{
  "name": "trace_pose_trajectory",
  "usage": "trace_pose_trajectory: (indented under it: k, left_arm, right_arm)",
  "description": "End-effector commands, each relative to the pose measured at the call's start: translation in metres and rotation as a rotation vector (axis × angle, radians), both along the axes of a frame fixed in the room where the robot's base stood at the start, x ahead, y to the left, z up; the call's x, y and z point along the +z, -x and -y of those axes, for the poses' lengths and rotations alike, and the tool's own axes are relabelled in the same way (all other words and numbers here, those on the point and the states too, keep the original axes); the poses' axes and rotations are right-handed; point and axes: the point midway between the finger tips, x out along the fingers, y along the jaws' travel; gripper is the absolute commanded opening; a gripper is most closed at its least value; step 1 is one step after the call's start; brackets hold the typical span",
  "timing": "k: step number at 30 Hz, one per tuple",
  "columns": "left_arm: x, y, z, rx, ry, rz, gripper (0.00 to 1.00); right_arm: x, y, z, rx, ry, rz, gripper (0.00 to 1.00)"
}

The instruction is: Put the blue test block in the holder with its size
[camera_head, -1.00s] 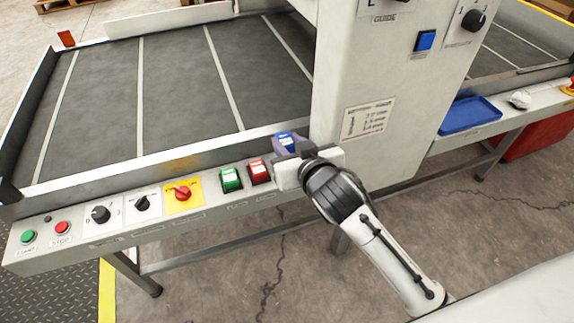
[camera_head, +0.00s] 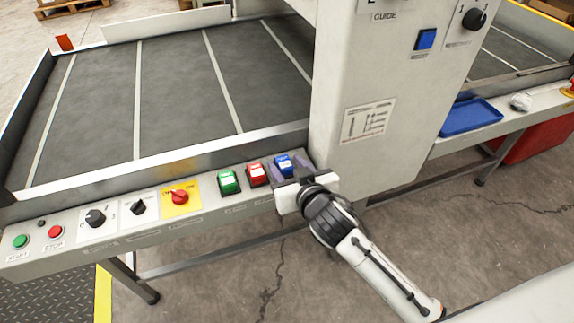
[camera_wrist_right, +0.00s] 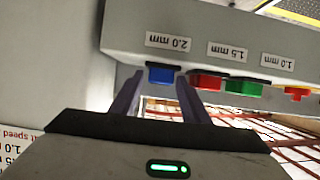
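The blue test block (camera_head: 284,164) stands at the right end of the panel ledge, beside the red block (camera_head: 257,174) and the green block (camera_head: 228,182). My right gripper (camera_head: 287,168) is at the blue block, one finger on each side. In the right wrist view the blue block (camera_wrist_right: 160,75) shows beyond my open fingers (camera_wrist_right: 157,92), with a gap on both sides. The label beside it there reads 2.0 mm (camera_wrist_right: 168,41). The blue block's holder is mostly hidden. My left gripper is not in view.
A red knob on a yellow plate (camera_head: 180,197) and black dials (camera_head: 95,217) lie left along the panel. The tall machine housing (camera_head: 400,100) rises just right of the blue block. A blue tray (camera_head: 470,117) stands farther right.

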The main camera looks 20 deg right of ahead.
Motion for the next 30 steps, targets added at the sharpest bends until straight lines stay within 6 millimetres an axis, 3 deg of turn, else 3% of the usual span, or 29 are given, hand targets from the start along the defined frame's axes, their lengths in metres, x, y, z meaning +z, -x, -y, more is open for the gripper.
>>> trace_pose_trajectory:
  k: [11, 17, 24, 30]
  left_arm:
    - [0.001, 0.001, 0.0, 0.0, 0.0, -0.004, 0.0]
    - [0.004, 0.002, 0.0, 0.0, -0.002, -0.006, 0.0]
    - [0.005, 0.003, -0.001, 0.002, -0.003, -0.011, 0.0]
    - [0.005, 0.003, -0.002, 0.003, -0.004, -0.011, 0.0]
  right_arm:
    - [0.005, 0.0, 0.0, 0.001, 0.0, 0.001, 0.46]
    - [0.015, 0.029, 0.001, 0.0, -0.003, -0.002, 0.46]
    - [0.034, 0.078, 0.002, 0.0, -0.003, -0.003, 0.46]
    - [0.045, 0.104, 0.003, 0.0, -0.001, -0.001, 0.46]
